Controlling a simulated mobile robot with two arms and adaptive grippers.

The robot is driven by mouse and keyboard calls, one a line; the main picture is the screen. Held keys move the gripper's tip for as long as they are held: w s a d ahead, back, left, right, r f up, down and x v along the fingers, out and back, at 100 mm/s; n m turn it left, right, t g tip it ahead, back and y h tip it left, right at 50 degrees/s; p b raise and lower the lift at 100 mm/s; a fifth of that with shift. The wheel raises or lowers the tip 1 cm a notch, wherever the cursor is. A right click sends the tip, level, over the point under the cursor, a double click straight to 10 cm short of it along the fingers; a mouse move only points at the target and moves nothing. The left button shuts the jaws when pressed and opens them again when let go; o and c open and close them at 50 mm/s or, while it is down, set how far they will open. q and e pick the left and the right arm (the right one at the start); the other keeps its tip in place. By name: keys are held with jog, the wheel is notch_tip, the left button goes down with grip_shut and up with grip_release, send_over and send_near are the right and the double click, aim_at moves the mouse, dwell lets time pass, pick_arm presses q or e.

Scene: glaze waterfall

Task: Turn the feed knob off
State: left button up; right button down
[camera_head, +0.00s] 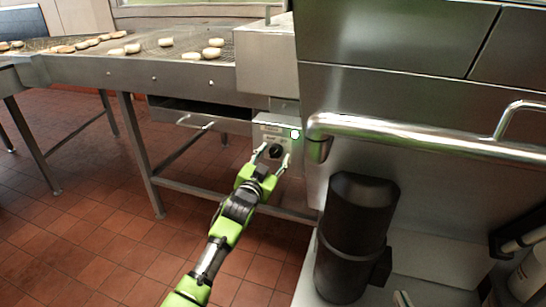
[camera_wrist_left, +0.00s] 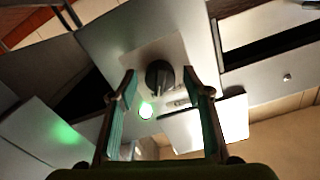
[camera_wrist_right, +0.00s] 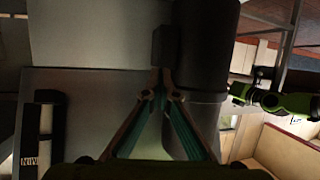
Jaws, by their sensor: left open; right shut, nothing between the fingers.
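In the left wrist view the knob (camera_wrist_left: 158,78) lies between the open fingertips (camera_wrist_left: 158,74), with a gap on both sides; contact cannot be made out. The green light (camera_wrist_left: 146,110) glows beside it. My right gripper (camera_wrist_right: 161,82) is shut and empty, away from the panel.
A wire conveyor (camera_head: 150,48) carries several doughnuts above the panel. A steel handrail (camera_head: 420,137) runs along the metal housing at right. A dark cylinder (camera_head: 355,235) stands below it and also shows in the right wrist view (camera_wrist_right: 205,50). The tiled floor (camera_head: 90,240) at left is clear.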

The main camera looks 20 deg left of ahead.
pick_arm(q)
jog(key=c, duration=1.1)
jog(key=shift+r+n+p, duration=0.15)
jog(key=shift+n+p, duration=0.85)
jog(key=shift+p, duration=0.05)
jog(key=n+p, duration=0.2)
jog(key=n, duration=0.1)
jog(key=n+p, duration=0.2)
jog(key=shift+n, duration=0.3)
pick_arm(e)
jog(key=s+d+f+g+h, duration=0.1)
jog(key=s+d+f+g, duration=0.3)
jog(key=s, duration=0.5)
jog(key=s+d+f+g+h, duration=0.2)
jog(key=s+f+g, duration=0.4)
jog(key=s, duration=0.2)
pick_arm(q)
jog(key=n+p, duration=0.1)
jog(key=n, duration=0.1)
jog(key=shift+d+n, duration=0.1)
jog(key=shift+n, duration=1.2)
pick_arm(e)
jog(key=shift+m, duration=0.3)
jog(key=shift+s+x, duration=0.2)
jog(key=shift+x, duration=2.6)
jog(key=shift+a+f, duration=0.1)
jog(key=shift+f, duration=0.05)
